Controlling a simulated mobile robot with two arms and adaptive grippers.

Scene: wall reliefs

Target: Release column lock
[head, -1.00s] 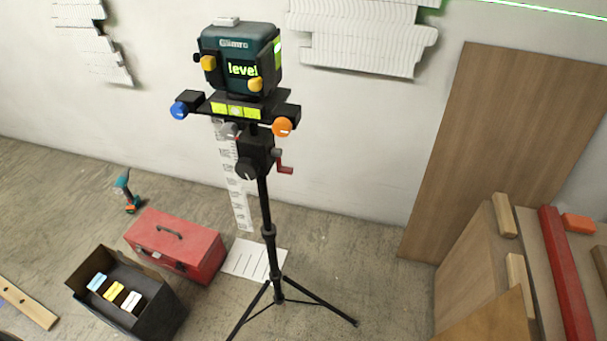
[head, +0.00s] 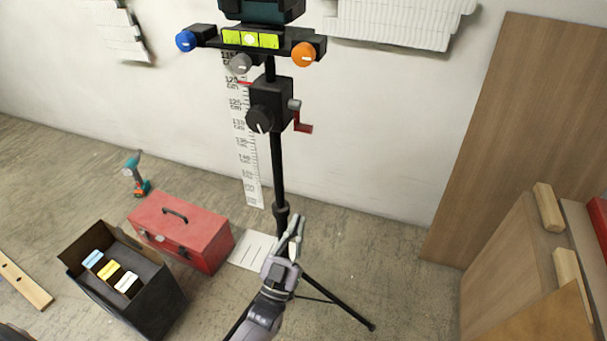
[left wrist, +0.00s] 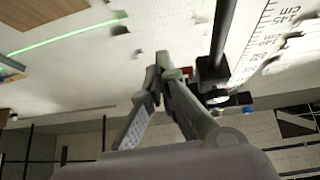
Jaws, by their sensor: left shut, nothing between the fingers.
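The black tripod column (head: 277,170) stands in the middle of the head view. Near its top is a black housing (head: 274,94) with a dark round knob (head: 259,120) on its left front and a red crank (head: 302,124) on its right. I cannot tell for sure which part is the column lock. My left gripper (head: 295,230) is shut and empty, below the housing and in front of the column's lower part. In the left wrist view my shut fingers (left wrist: 164,66) point toward the housing (left wrist: 212,72), apart from it. My right gripper is out of view.
Above the housing are a bar with a blue knob (head: 186,41), an orange knob (head: 303,54) and a level vial (head: 251,39). A red toolbox (head: 195,232) and a black open box (head: 158,312) stand on the floor left; wooden boards (head: 490,150) lean right.

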